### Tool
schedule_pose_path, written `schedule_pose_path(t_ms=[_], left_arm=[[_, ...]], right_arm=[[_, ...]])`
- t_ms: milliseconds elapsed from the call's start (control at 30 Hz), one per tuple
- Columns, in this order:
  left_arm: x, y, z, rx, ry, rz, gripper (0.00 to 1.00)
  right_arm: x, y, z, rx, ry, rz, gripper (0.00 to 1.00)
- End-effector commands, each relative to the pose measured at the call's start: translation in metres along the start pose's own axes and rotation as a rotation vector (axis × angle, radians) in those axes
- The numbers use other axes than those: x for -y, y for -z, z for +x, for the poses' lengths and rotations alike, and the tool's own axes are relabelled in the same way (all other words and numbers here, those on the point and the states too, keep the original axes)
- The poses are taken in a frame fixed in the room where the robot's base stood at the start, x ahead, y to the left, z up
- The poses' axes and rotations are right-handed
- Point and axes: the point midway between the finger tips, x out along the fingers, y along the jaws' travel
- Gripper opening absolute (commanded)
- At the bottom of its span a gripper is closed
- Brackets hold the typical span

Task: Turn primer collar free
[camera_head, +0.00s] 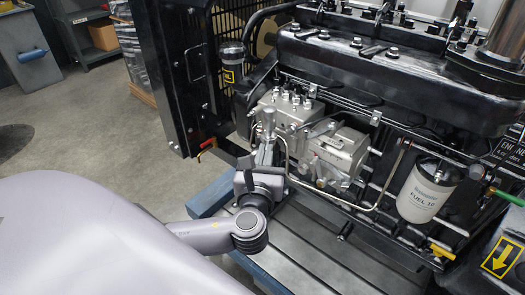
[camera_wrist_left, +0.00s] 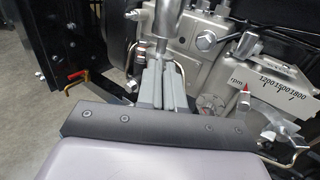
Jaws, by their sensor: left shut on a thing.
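The hand primer is a silver upright knob on a thin stem, at the left end of the fuel injection pump. Its knob (camera_head: 268,117) shows in the head view, and it also shows at the top of the left wrist view (camera_wrist_left: 168,18). My left gripper (camera_head: 266,153) reaches up to it from the front left. In the left wrist view its two grey fingers (camera_wrist_left: 162,78) are close together around the primer's lower part, below the knob. The fingers hide most of the collar, so its turn cannot be seen. My right gripper is not in view.
The silver injection pump (camera_head: 338,155) and a bent fuel pipe (camera_head: 330,200) sit close right of the fingers. A red-handled valve (camera_head: 207,146) is at the left. A white fuel filter (camera_head: 425,192) hangs further right. Floor is open at the left.

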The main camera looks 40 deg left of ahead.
Motion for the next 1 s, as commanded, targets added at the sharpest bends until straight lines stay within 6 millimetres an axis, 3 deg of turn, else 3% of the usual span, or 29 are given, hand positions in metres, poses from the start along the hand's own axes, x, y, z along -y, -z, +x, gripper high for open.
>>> schedule_pose_path(t_ms=[500, 933, 1000], left_arm=[[0.019, -0.001, 0.003, -0.004, -0.275, 0.000, 0.00], [0.021, 0.000, 0.003, -0.002, -0.300, 0.002, 0.00], [0.021, 0.000, 0.002, -0.002, -0.300, 0.002, 0.26]], right_arm=[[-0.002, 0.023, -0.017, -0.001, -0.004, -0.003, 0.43], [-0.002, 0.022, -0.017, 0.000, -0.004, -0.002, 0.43], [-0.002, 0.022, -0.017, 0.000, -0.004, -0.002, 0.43]])
